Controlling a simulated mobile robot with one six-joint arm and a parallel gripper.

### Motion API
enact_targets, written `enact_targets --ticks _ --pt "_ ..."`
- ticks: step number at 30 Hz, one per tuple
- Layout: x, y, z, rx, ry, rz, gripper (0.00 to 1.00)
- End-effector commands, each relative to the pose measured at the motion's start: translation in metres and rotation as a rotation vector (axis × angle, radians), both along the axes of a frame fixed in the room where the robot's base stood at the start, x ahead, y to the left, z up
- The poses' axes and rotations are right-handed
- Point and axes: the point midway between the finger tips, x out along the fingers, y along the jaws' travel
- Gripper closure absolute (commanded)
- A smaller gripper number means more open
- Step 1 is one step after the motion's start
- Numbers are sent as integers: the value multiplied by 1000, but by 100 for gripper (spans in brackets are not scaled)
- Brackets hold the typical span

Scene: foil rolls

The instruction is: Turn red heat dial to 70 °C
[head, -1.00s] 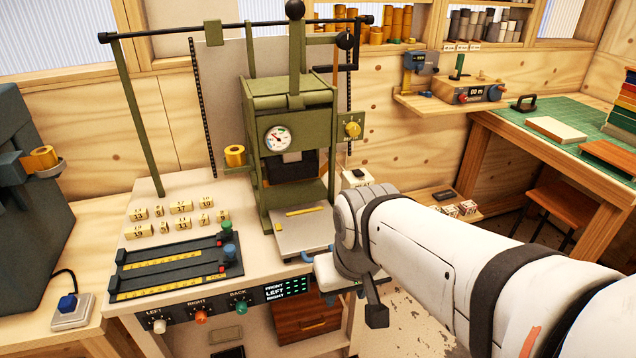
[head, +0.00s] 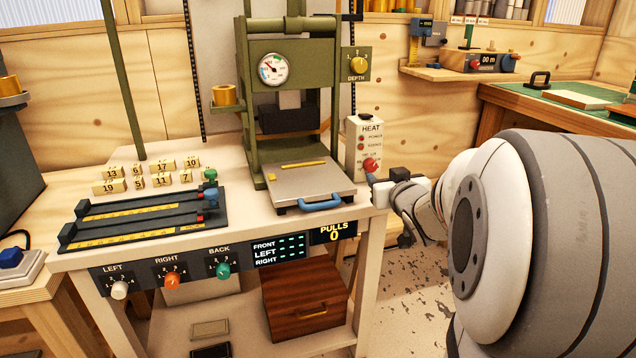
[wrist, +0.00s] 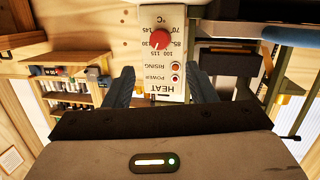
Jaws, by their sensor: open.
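The red heat dial (head: 370,165) sits low on the front of the white HEAT box (head: 353,140), right of the press. In the wrist view, which is upside down, the red dial (wrist: 160,39) is near the top of the box panel (wrist: 152,72). Numbers from 70 to 145 ring it. A pale pointer mark shows on the dial, but I cannot read its setting surely. My gripper (wrist: 163,78) is open, its two dark fingers on either side of the panel in view, with nothing between them. In the head view my gripper (head: 386,184) is just right of and below the dial, seemingly apart from it.
The green press (head: 290,100) with its plate and blue handle (head: 322,203) stands left of the box. The bench edge runs below. A depth knob (head: 359,64) is above. Open floor lies right of the bench, under my arm.

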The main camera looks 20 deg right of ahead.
Motion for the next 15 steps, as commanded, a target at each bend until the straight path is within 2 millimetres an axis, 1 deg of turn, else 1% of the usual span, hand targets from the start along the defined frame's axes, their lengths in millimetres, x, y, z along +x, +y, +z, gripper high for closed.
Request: enact_targets --ticks 1,3,6,11,15 --pt "4 -6 -21 1 -38 15 49" --pt "8 -9 -25 -1 -89 42 49" --pt "11 -12 -28 2 -140 73 49" --pt "17 -13 -28 4 -170 94 49" --pt "36 -13 -28 4 -171 98 49"
